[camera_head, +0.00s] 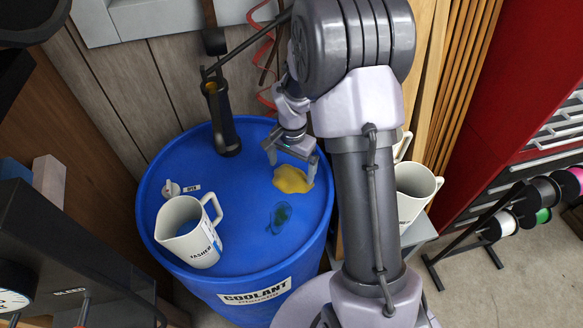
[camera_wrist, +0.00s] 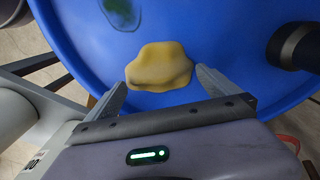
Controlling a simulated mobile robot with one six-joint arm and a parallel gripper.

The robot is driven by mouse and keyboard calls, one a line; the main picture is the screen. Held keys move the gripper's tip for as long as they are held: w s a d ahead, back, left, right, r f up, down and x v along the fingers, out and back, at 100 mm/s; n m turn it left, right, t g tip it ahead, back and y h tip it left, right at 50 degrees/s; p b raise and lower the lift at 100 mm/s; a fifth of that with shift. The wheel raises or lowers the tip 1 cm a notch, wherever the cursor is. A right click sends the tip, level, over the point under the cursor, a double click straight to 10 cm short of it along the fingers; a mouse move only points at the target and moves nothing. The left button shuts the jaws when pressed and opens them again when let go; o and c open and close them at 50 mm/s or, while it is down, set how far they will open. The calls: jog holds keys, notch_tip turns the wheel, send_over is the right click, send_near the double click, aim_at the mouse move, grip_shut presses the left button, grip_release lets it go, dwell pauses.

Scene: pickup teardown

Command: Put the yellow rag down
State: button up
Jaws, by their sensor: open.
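The yellow rag (camera_head: 292,179) lies crumpled on the blue drum top (camera_head: 240,255), towards its right side. My gripper (camera_head: 291,158) is just above and behind the rag in the head view. In the wrist view, the rag (camera_wrist: 159,67) shows in front of and between the two spread fingertips of my gripper (camera_wrist: 160,78). The jaws are open. The rag seems to rest on the drum; whether a finger touches it I cannot tell.
A white pitcher (camera_head: 188,232) stands on the drum's front left, with a small capped item (camera_head: 170,189) behind it. A dark green patch (camera_head: 280,216) lies in front of the rag. A black cylindrical tool (camera_head: 221,118) stands at the back. Another white pitcher (camera_head: 414,187) stands right of the drum.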

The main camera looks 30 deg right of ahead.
notch_tip(320, 180, up, 10)
jog(key=r+p, duration=0.1)
jog(key=p, duration=0.2)
notch_tip(320, 180, up, 9)
jog(key=n+t, duration=0.2)
send_over(292, 171)
jog(key=s+a, duration=0.5)
jog(key=s+a+r+n+t, duration=0.1)
jog(key=s+a+r, duration=0.1)
jog(key=s, duration=0.3)
jog(key=s+a+r+n+t+y, duration=0.1)
jog(key=s+a+r+n, duration=0.1)
jog(key=s, duration=0.3)
jog(key=s+a+r+n+t+y, duration=0.1)
jog(key=s+a+r, duration=0.2)
jog(key=s, duration=0.3)
jog(key=shift+a+r+n+t, duration=0.3)
jog(key=shift+a+n, duration=0.1)
jog(key=shift+a, duration=0.4)
jog(key=shift+f, duration=0.1)
